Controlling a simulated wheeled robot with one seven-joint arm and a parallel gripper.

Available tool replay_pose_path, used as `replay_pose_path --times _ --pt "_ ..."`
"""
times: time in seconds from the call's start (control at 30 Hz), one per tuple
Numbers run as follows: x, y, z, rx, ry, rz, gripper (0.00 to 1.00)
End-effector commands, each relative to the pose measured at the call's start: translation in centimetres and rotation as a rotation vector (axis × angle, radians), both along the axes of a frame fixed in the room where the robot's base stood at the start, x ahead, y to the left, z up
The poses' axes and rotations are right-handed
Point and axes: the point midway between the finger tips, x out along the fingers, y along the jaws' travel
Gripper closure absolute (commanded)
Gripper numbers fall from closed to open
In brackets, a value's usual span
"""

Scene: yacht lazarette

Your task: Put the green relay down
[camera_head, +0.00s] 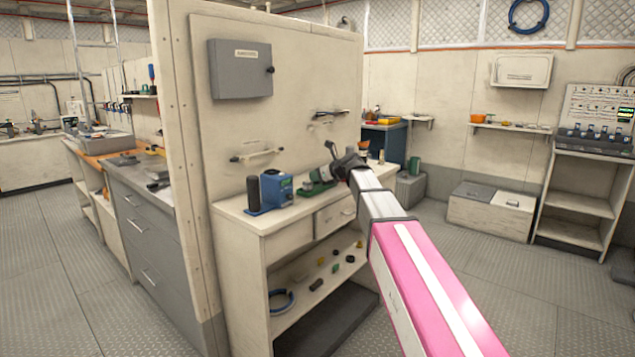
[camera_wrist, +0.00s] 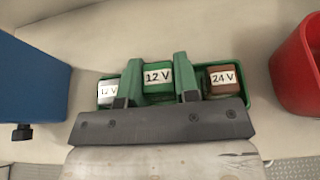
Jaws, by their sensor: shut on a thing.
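In the wrist view the green relay (camera_wrist: 158,77), marked 12 V, is between the two fingers of my gripper (camera_wrist: 158,90), which is shut on it. It is over or in the middle of a green tray (camera_wrist: 246,94); I cannot tell if it touches the bottom. A white relay (camera_wrist: 108,91), marked 12 V, sits at the tray's left, and a brown relay (camera_wrist: 221,78), marked 24 V, at its right. In the head view my gripper (camera_head: 336,165) is low over the bench top, and the relay is too small to make out there.
A blue box (camera_wrist: 32,85) stands left of the tray and a red container (camera_wrist: 301,68) right of it. The blue box also shows in the head view (camera_head: 276,189) on the bench (camera_head: 262,222). Small loose parts lie on the shelf below. A panel wall rises behind.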

Motion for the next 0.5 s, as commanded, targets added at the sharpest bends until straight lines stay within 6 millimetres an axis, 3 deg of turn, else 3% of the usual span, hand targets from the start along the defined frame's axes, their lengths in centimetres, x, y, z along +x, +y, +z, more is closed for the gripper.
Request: replay_pose_path --times 0.17,0.5 --pt "0.0 0.0 -2.1 0.002 0.001 -0.001 0.97" --pt "0.0 0.0 -2.3 0.001 0.0 -0.001 0.97"
